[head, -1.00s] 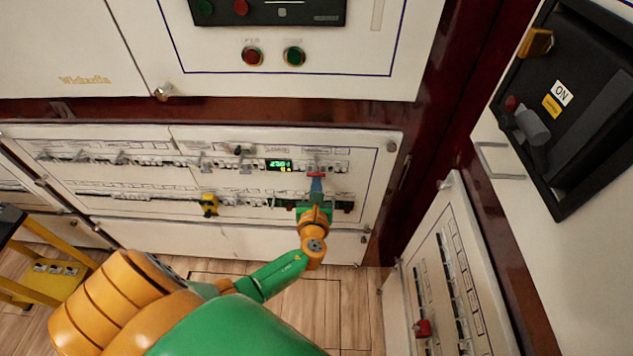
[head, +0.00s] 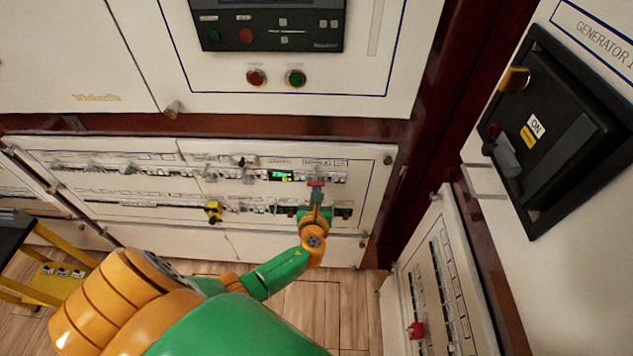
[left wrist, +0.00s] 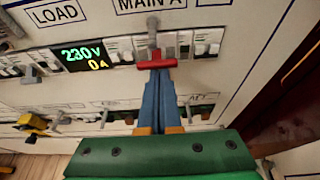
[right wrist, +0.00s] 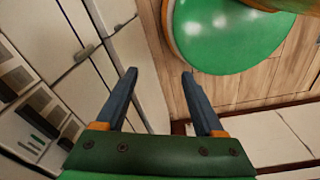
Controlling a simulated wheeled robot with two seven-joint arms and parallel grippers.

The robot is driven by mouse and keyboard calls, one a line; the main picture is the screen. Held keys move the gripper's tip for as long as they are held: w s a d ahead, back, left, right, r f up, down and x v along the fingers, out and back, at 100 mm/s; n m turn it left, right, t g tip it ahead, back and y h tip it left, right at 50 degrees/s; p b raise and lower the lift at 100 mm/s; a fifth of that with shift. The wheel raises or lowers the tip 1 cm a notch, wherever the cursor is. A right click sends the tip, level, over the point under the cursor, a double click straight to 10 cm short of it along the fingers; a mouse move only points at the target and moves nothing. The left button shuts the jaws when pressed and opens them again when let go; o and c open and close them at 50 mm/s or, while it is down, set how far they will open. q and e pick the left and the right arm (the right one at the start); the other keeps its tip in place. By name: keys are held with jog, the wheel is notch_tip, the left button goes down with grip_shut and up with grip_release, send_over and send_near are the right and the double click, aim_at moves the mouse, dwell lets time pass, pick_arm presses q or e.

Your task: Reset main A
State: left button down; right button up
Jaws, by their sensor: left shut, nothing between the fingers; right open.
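The main A breaker shows in the left wrist view under the label "MAIN A" (left wrist: 150,5), with a grey lever (left wrist: 152,35) and a red crossbar handle (left wrist: 156,64) hanging below it. The red handle also shows small in the head view (head: 316,184). My left gripper (left wrist: 160,75) is shut and empty, its blue fingertips at the lower edge of the red handle; I cannot tell whether they touch. In the head view the left gripper (head: 316,196) is in front of the panel. My right gripper (right wrist: 158,72) is open and empty, away from the panel.
A display (left wrist: 84,58) left of the handle reads 230V and 0A. Other breakers (left wrist: 205,40) flank it closely. A yellow device (head: 214,211) is on the lower row. A side panel with a red device (head: 416,330) stands at right, and a yellow-framed stool (head: 50,270) at left.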

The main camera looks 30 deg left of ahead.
pick_arm(q)
jog(key=r+g+h+p, duration=0.1)
jog(key=g+p, duration=0.1)
jog(key=p, duration=0.3)
jog(key=shift+r+p, duration=0.25)
jog(key=shift+p, duration=0.1)
dwell(0.4)
jog(key=shift+r, duration=0.1)
jog(key=shift+r+p, duration=0.7)
jog(key=shift+p, duration=0.1)
jog(key=p+v, duration=0.4)
jog(key=v, duration=0.3)
